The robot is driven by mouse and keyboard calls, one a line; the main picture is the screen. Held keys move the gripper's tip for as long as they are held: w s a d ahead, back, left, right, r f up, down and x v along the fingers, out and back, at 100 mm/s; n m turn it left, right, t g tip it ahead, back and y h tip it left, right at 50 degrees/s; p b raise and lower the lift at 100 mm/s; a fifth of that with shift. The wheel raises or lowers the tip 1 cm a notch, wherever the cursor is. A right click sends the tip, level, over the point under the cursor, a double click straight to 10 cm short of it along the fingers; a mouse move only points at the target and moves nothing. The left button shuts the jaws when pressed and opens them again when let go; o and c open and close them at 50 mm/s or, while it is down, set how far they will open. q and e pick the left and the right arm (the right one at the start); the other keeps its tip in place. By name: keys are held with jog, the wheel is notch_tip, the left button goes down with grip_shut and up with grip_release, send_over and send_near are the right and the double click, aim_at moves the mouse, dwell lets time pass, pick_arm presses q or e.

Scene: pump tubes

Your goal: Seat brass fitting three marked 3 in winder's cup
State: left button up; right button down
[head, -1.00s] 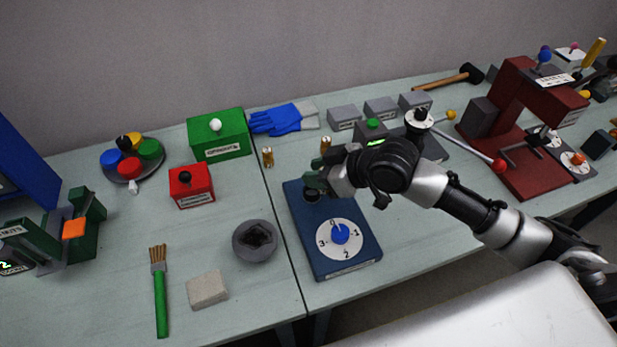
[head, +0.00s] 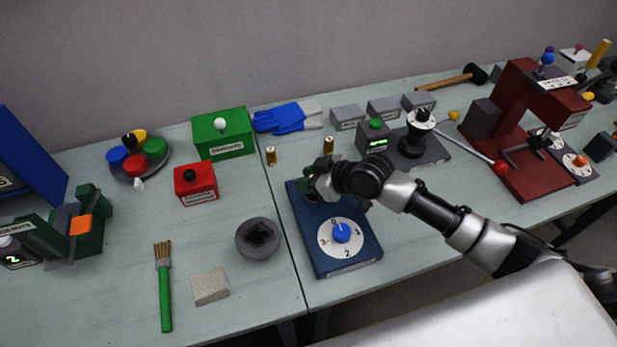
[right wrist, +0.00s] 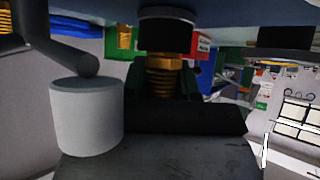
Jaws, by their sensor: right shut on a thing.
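My right gripper (head: 314,188) is over the back end of the blue box (head: 348,266), whose dial (head: 341,234) has a blue knob and numbers from 0 to 3. In the right wrist view, which is upside down, the gripper is shut on a threaded brass fitting (right wrist: 163,78). The fitting's end meets a round black cup (right wrist: 165,35) on the blue surface. I cannot tell how deep it sits, and its mark is not readable. In the head view the gripper hides cup and fitting. My left gripper is not in view.
Two brass fittings (head: 271,156) (head: 328,146) stand upright behind the blue box. A grey machine (head: 432,150) with a black spool and a red press (head: 520,178) stand right. A grey round holder (head: 257,238) is left of the box. The table front right is clear.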

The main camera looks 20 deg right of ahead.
jog(key=shift+f, duration=0.2)
jog(key=c, duration=0.9)
grip_release()
jog(key=shift+s+f, duration=0.1)
jog(key=shift+f, duration=0.05)
jog(key=shift+o, duration=0.2)
jog(key=shift+r, duration=0.45)
jog(key=b+v, duration=0.1)
jog(key=v, duration=1.1)
